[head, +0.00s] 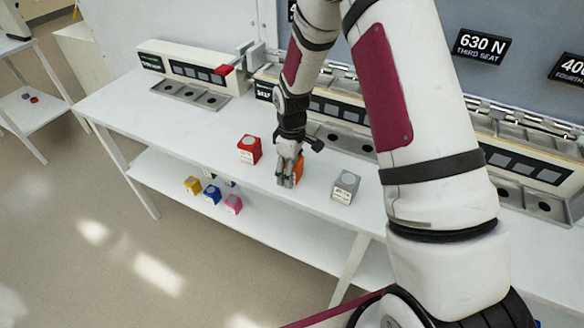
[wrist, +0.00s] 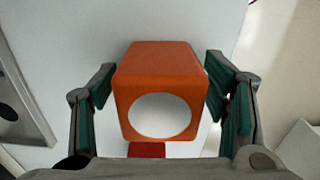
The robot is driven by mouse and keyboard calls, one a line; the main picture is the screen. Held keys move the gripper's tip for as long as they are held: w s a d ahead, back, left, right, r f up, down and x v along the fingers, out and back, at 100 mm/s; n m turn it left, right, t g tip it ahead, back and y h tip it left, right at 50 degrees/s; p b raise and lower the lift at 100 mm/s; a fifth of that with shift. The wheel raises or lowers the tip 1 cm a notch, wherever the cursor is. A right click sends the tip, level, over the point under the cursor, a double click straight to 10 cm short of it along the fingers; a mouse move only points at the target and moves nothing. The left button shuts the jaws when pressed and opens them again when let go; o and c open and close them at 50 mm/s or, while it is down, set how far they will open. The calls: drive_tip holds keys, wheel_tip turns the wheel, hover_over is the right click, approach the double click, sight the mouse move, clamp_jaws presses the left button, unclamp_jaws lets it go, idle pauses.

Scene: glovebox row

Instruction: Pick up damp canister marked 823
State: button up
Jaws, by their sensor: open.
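An orange canister (wrist: 158,68) with a white round top sits between the fingers of my gripper (wrist: 160,105) in the wrist view. The fingers are open, with a gap on each side of it. In the head view the orange canister (head: 298,167) stands on the white table, partly hidden by my gripper (head: 288,180). A red canister (head: 249,150) stands to its left and a grey-white canister (head: 345,186) to its right. Their labels are too small to read, so I cannot tell which one is marked 823.
Yellow (head: 193,185), blue (head: 211,195) and pink (head: 233,204) canisters stand on the lower shelf (head: 285,225). Units with grey trays (head: 190,94) line the back of the table (head: 120,105). Free table lies left of the red canister.

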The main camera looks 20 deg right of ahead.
drive_tip(key=c, duration=1.3)
drive_tip(key=shift+r, duration=0.15)
